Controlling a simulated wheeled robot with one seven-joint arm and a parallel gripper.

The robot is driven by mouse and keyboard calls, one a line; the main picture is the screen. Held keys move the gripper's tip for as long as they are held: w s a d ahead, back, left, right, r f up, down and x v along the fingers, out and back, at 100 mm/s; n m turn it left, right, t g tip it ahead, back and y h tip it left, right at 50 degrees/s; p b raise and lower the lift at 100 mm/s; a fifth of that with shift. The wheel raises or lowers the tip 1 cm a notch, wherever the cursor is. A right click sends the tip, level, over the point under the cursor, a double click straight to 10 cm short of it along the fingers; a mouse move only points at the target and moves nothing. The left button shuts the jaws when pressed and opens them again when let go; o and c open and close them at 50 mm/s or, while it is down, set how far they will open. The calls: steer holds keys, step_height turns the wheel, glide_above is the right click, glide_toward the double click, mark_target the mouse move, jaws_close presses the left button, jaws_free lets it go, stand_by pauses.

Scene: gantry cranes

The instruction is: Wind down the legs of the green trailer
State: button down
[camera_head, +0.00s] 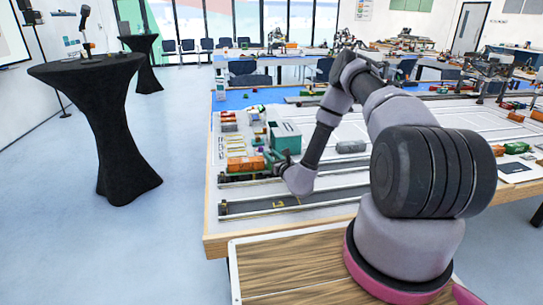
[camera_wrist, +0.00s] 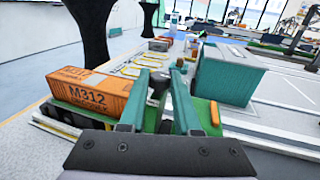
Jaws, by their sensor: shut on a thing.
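The green trailer (camera_wrist: 205,112) shows as a green strip behind and right of my fingers, with a small orange part on it. An orange container marked M312 (camera_wrist: 90,92) sits on a low dark and green bed at left. My gripper (camera_wrist: 160,78) has two teal fingers around a dark rounded knob (camera_wrist: 158,86), which looks like a crank handle. The fingers hide its lower part. The trailer's legs are not clearly visible. In the head view, my gripper (camera_head: 281,160) is low beside the orange container (camera_head: 245,164), with its tips partly hidden by my wrist.
A teal box (camera_wrist: 228,74) stands close to the right of my fingers, and it also shows in the head view (camera_head: 285,136). Dark rails (camera_head: 285,203) run along the table's front. Several small blocks (camera_head: 229,122) lie behind the container. The wooden table edge (camera_head: 213,235) is near.

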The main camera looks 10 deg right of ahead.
steer(key=m+h, duration=0.1)
steer(key=h, duration=0.1)
steer(key=m+h, duration=0.2)
steer(key=a+m+h, duration=0.1)
steer(key=h, duration=0.2)
steer(key=shift+s+m, duration=0.1)
steer(key=shift+m, duration=0.2)
steer(key=m+h, duration=0.1)
steer(key=h, duration=0.1)
steer(key=m+h, duration=0.1)
steer(key=h, duration=0.1)
steer(key=shift+a+m+g, duration=0.1)
steer(key=shift+m+g, duration=0.2)
steer(key=m+g+h, duration=0.1)
steer(key=h, duration=0.1)
steer(key=m+g+h, duration=0.3)
steer(key=m+h, duration=0.1)
steer(key=h, duration=0.1)
steer(key=shift+w+a+f+g, duration=0.15)
steer(key=shift+w+a+g, duration=0.05)
steer(key=shift+a+g, duration=0.1)
steer(key=shift+w+m+g+h, duration=0.15)
steer(key=shift+m+g+h, duration=1.1)
steer(key=shift+g, duration=0.35)
steer(key=shift+m, duration=0.25)
steer(key=c, duration=0.6)
jaws_free()
steer(key=shift+w, duration=0.1)
